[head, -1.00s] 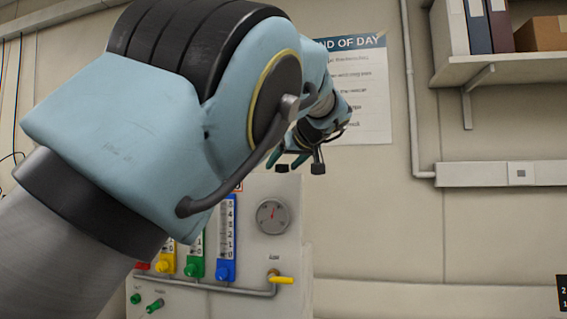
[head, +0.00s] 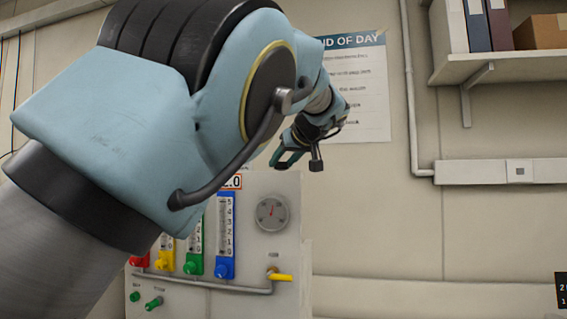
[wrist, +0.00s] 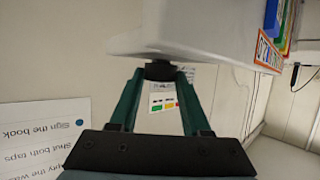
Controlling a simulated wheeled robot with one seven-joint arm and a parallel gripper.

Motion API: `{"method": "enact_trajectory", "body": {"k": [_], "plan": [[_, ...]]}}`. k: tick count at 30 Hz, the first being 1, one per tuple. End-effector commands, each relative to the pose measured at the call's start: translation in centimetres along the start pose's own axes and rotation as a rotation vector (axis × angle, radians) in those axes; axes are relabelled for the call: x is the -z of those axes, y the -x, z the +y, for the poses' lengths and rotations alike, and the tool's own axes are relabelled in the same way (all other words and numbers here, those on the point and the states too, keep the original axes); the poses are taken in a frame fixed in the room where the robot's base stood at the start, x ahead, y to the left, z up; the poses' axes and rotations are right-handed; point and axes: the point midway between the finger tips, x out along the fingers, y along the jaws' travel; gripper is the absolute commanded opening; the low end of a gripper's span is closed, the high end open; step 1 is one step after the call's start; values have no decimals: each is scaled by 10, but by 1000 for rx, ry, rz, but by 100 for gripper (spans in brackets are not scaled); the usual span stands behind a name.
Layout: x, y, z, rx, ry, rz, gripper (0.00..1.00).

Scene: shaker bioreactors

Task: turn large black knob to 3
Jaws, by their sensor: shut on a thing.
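In the wrist view a large black knob (wrist: 160,70) sticks out from the face of a pale cabinet (wrist: 205,35). My gripper (wrist: 160,78) has its two green fingers on either side of the knob and is shut on it. In the head view my gripper (head: 283,162) is above the top of the instrument cabinet (head: 285,190).
The cabinet front carries a round gauge (head: 272,213), a yellow tap handle (head: 283,277), green knobs (head: 153,303) and several coloured flow tubes (head: 225,240). A poster (head: 355,90) hangs behind. A shelf (head: 500,65) is at the upper right.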

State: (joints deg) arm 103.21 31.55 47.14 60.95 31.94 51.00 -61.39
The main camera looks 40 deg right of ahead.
Motion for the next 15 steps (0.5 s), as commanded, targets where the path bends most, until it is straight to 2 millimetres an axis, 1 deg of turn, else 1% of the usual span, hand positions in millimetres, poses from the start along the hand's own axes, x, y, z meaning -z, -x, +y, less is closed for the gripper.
{"method": "enact_trajectory", "body": {"k": [7,15], "plan": [[-4,-2,-4,-102,-35,1,0],[0,-2,-8,-305,-119,1,0]]}}
